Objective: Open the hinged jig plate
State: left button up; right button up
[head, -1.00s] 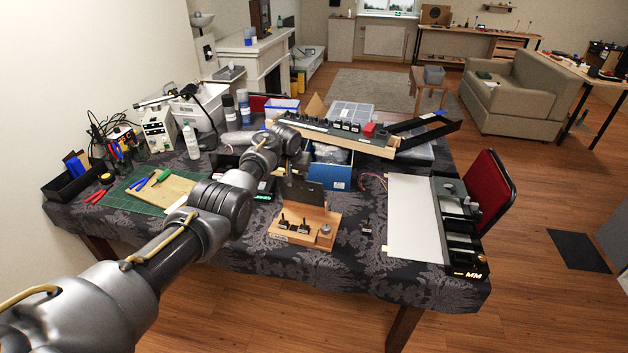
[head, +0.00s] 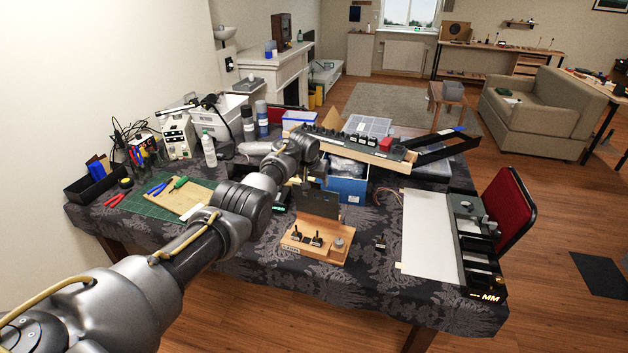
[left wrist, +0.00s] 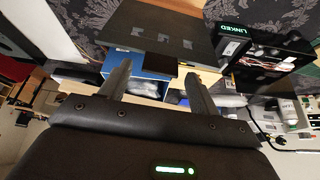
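The jig has a wooden base (head: 314,250) near the front middle of the table, with small black clamps (head: 309,238) and a grey knob (head: 339,243) on it. Its dark hinged plate (head: 319,204) stands raised, close to upright, at the back of the base. My left gripper (left wrist: 157,69) is just behind and above the plate in the head view, partly hidden by its own wrist. In the left wrist view its fingers are apart, with the dark plate (left wrist: 150,32) beyond and a small dark tab (left wrist: 161,64) between the fingertips. I see no grip on it. My right gripper is out of view.
A blue box (head: 348,188) stands behind the jig, below a long wooden rail with black parts (head: 365,152). A white panel (head: 430,235) lies to the right. A green mat (head: 150,198) with tools is at left. Patterned cloth around the jig's front is clear.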

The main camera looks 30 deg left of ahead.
pick_arm(q)
jog(key=v, duration=1)
jog(key=shift+s+r, duration=0.25)
jog(key=shift+r, duration=0.05)
dwell(0.4)
